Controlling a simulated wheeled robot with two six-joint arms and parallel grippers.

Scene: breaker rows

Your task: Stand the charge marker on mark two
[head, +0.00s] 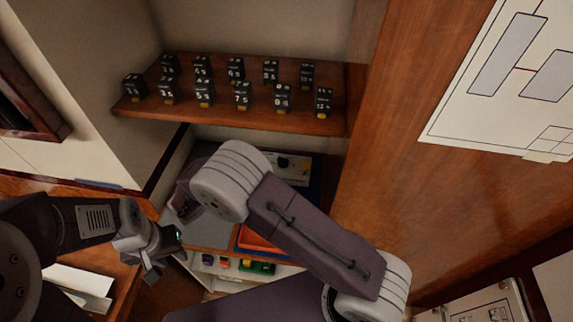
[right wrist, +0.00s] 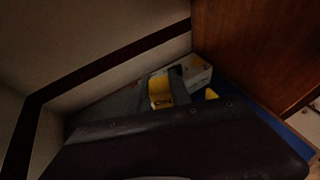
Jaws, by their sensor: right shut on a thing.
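My right arm reaches across the middle of the head view, and its elbow hides most of the right gripper there. In the dim right wrist view my right gripper (right wrist: 174,88) is shut on a yellow piece with dark lettering, which looks to be the charge marker (right wrist: 159,93). Its lower part is hidden by the dark shape in front. My left gripper (head: 163,265) is at the lower left of the head view, open and empty, apart from the shelf. I cannot make out mark two.
A wooden shelf (head: 215,114) holds two rows of small black numbered breakers (head: 204,92). Below it lie a pale block with yellow parts (head: 291,163), an orange tray (head: 257,240) and small coloured items (head: 258,267). A wooden panel (head: 400,130) closes the right side.

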